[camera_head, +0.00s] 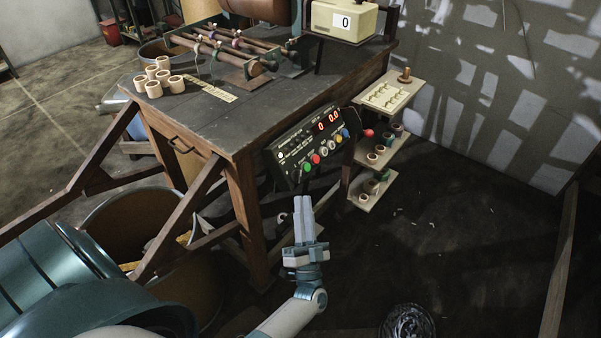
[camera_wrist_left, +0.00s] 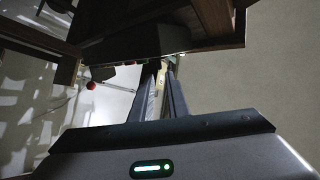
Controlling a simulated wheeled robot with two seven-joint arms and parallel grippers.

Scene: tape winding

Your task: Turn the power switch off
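The black control panel (camera_head: 290,150) hangs at the front edge of the wooden bench in the head view. Its red digits (camera_head: 327,121) are lit, and green, red, white, yellow and blue buttons line its lower edge. I cannot tell which part is the power switch. A red knob (camera_head: 367,133) sticks out at the panel's right end and also shows in the left wrist view (camera_wrist_left: 91,86). My left gripper (camera_head: 303,199) is just below the panel's lower left part, pointing up at it, fingers together and empty. The fingers also show in the left wrist view (camera_wrist_left: 164,85). My right gripper is out of view.
The bench (camera_head: 215,125) carries several tan rings (camera_head: 154,88), a winding rig and a cream counter box (camera_head: 343,20) reading 0. Stepped shelves (camera_head: 388,92) with small parts stand right of the panel. A large bin (camera_head: 135,215) sits left of my arm. Floor to the right is mostly clear.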

